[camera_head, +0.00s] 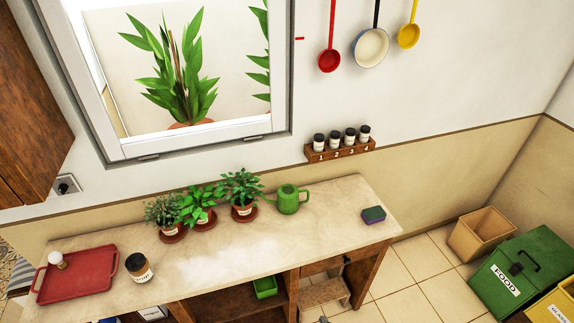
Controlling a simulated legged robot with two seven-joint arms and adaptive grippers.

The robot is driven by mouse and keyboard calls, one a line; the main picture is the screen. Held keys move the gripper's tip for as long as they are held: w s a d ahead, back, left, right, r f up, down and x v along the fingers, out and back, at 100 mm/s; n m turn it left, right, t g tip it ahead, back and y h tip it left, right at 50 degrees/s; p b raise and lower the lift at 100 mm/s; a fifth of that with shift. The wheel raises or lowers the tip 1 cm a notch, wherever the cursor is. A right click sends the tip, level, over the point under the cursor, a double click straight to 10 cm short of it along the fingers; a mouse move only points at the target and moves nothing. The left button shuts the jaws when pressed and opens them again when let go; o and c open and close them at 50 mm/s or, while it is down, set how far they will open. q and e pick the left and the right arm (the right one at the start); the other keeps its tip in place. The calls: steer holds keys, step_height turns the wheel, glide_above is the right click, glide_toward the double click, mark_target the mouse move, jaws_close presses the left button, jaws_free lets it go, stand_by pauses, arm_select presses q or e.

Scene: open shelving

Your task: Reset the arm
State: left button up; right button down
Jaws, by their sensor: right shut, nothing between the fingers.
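Only a small dark tip at the bottom edge, in front of the shelving, seems to be my right gripper (323,319). It is shut and empty, and most of it is cut off by the frame. It is apart from the wooden counter (260,245). My left gripper is not in view.
The counter holds a red tray (85,274), a dark-lidded jar (139,268), several potted plants (201,205), a green watering can (288,199) and a sponge (374,214). A spice rack (340,150) hangs on the wall. Bins, including a green one (518,270), stand right. Floor between is clear.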

steer(key=s+d+f+m+g+h, duration=0.1)
steer(key=s+d+f+m+g, duration=0.25)
steer(key=s+f, duration=0.65)
steer(key=s+d+f+m+g+h, duration=0.1)
steer(key=s+d+f+m+g, duration=0.25)
steer(key=s+f, duration=0.65)
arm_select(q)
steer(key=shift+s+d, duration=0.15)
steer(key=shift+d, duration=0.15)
arm_select(e)
steer(key=s+d+f+m+g, duration=0.2)
steer(key=s+m, duration=0.1)
steer(key=s, duration=0.7)
steer(key=s+d+f+m+g+h, duration=0.1)
steer(key=s+f+m+g, duration=0.1)
steer(key=s, duration=0.9)
steer(key=shift+s+d+f+m, duration=0.15)
steer(key=shift+d+f+m, duration=0.25)
steer(key=shift+f, duration=0.15)
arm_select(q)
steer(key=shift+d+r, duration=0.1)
